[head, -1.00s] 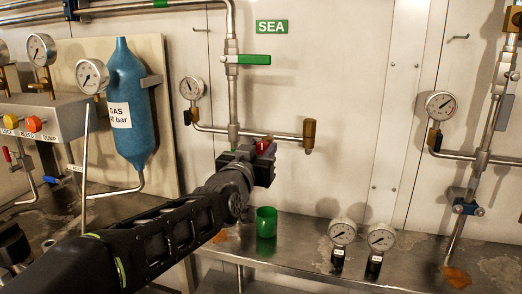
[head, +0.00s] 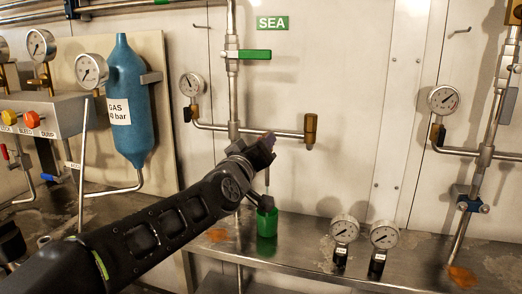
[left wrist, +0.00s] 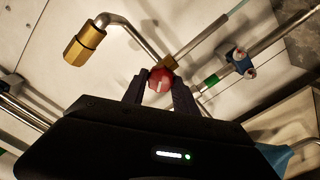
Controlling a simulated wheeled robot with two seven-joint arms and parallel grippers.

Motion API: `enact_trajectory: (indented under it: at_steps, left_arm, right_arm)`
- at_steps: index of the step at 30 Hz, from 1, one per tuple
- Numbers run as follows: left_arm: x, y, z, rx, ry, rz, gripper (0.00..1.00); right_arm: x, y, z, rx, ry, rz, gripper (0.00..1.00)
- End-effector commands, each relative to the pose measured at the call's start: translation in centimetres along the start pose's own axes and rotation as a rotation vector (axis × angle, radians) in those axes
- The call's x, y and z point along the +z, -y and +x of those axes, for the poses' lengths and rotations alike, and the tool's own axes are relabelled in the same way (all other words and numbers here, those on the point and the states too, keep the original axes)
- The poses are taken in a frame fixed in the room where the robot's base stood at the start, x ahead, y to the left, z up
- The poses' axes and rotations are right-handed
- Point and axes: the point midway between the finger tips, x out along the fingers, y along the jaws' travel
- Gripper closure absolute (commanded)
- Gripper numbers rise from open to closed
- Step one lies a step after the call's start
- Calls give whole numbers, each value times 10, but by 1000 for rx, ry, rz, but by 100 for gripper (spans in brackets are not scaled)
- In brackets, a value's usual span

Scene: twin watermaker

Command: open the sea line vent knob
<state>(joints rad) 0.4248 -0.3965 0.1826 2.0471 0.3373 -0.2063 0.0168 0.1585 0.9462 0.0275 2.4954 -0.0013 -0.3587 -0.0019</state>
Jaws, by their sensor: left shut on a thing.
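The red vent knob (left wrist: 161,80) sits on the pipe assembly below the SEA sign (head: 272,23). In the left wrist view my left gripper (left wrist: 160,85) has its two dark fingers on either side of the knob, shut on it. In the head view my left gripper (head: 262,146) is at the sea line's lower pipe and hides most of the knob. A sliver of reddish colour shows at its tip. How far the knob is turned cannot be told. My right gripper is not in view.
A green cup (head: 267,230) stands on the metal bench below the gripper. A brass fitting (head: 310,128) ends the side pipe to the right. A green-handled valve (head: 254,54) is above. Two gauges (head: 345,230) stand on the bench at right. A blue gas cylinder (head: 128,75) is at left.

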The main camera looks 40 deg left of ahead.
Motion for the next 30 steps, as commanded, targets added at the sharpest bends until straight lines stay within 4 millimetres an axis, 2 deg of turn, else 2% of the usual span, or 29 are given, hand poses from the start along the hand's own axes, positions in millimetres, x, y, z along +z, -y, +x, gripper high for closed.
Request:
enact_trajectory:
  at_steps: [21,30]
  left_arm:
    - [2,3,0,0,1,-679,100]
    - [2,4,0,-1,1,-896,100]
  right_arm:
    - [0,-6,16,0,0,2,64]
    - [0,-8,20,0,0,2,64]
